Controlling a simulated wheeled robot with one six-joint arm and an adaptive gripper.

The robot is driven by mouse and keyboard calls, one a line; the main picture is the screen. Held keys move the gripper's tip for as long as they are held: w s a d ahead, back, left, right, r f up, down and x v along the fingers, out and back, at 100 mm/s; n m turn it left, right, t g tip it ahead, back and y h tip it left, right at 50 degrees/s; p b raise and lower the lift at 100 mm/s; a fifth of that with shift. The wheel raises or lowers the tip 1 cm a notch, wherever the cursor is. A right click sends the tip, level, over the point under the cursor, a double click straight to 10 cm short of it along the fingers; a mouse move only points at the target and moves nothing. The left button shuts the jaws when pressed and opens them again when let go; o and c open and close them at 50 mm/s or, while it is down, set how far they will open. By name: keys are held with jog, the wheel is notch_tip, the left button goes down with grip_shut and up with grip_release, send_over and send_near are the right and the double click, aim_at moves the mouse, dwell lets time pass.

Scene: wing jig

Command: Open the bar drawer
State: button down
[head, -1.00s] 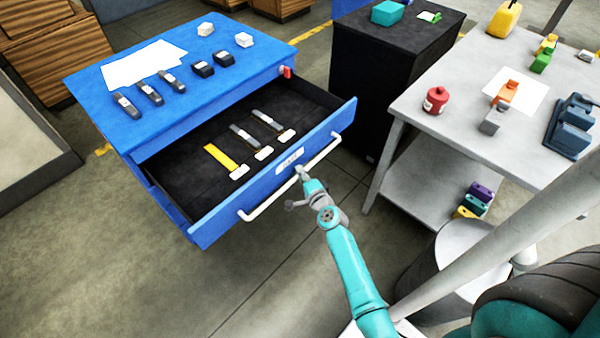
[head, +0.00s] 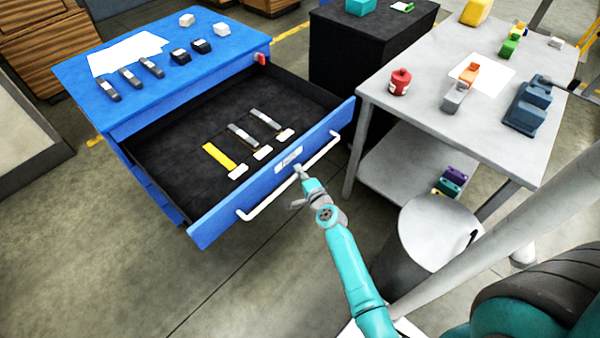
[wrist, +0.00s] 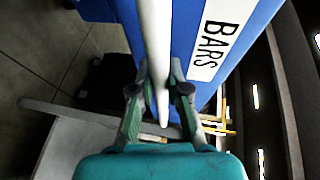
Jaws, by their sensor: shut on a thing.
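The bar drawer (head: 205,228) is pulled well out of the blue cabinet (head: 75,75). Its white bar handle (head: 268,203) runs along the blue front. A label reading BARS (wrist: 218,38) shows in the wrist view. My gripper (head: 298,172) is at the middle of the handle, and in the wrist view my gripper (wrist: 160,92) has its fingers on both sides of the handle (wrist: 155,35), shut on it. Inside the drawer lie a yellow bar (head: 219,157) and two grey bars (head: 242,134), (head: 265,120), each with a white tag by its near end.
A grey table (head: 425,115) with a red canister (head: 400,82) and other parts stands to the right. A black cabinet (head: 350,60) stands behind. Open floor (head: 130,280) lies at the front left.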

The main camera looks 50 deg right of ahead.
jog(key=c, duration=1.1)
grip_release()
jog(key=shift+c, duration=0.2)
jog(key=v, duration=1.2)
